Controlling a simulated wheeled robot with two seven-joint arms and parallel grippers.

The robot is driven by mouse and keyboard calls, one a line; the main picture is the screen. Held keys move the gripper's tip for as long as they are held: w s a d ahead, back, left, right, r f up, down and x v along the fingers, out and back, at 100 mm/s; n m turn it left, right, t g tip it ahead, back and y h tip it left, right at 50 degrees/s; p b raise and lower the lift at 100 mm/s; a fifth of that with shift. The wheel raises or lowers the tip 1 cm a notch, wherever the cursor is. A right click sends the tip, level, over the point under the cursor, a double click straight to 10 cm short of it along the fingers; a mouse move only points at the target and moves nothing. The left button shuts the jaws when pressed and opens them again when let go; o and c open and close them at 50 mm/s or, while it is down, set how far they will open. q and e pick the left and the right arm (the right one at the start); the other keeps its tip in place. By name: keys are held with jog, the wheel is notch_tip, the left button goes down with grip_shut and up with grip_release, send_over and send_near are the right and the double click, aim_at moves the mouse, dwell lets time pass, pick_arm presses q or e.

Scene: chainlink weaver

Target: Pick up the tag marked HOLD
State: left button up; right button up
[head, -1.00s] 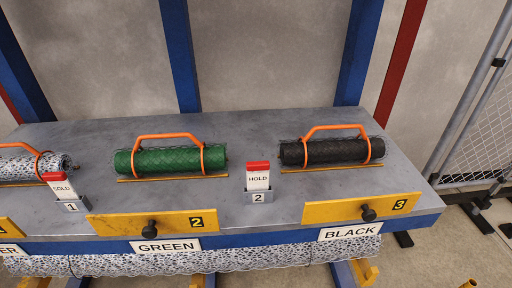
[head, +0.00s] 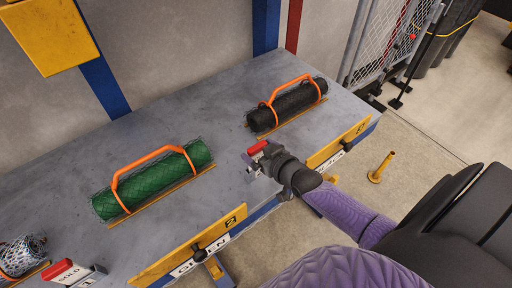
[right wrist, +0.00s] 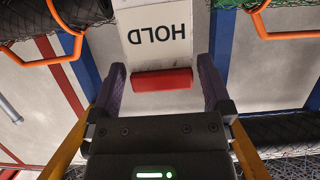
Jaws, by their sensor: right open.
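The HOLD tag shows in the right wrist view as a white card (right wrist: 158,38) with upside-down lettering and a red end (right wrist: 162,79). In the head view its red top (head: 258,147) shows at the bench's front edge, the rest mostly hidden by my gripper. My right gripper (right wrist: 162,66) is open; its two purple fingers lie on either side of the red end, with a gap on each side. It also shows in the head view (head: 256,164) at the tag. My left gripper is in neither view.
On the grey bench (head: 215,120) lie a green mesh roll (head: 155,178) and a black roll (head: 287,107) with orange handles, either side of my gripper. A SOLD tag (head: 72,272) stands lower left. Yellow plates 2 (head: 190,245) and 3 (head: 338,146) line the front edge.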

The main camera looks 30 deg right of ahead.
jog(key=x, duration=0.3)
jog(key=shift+b, duration=0.4)
jog(key=shift+c, duration=0.4)
jog(key=c, duration=0.9)
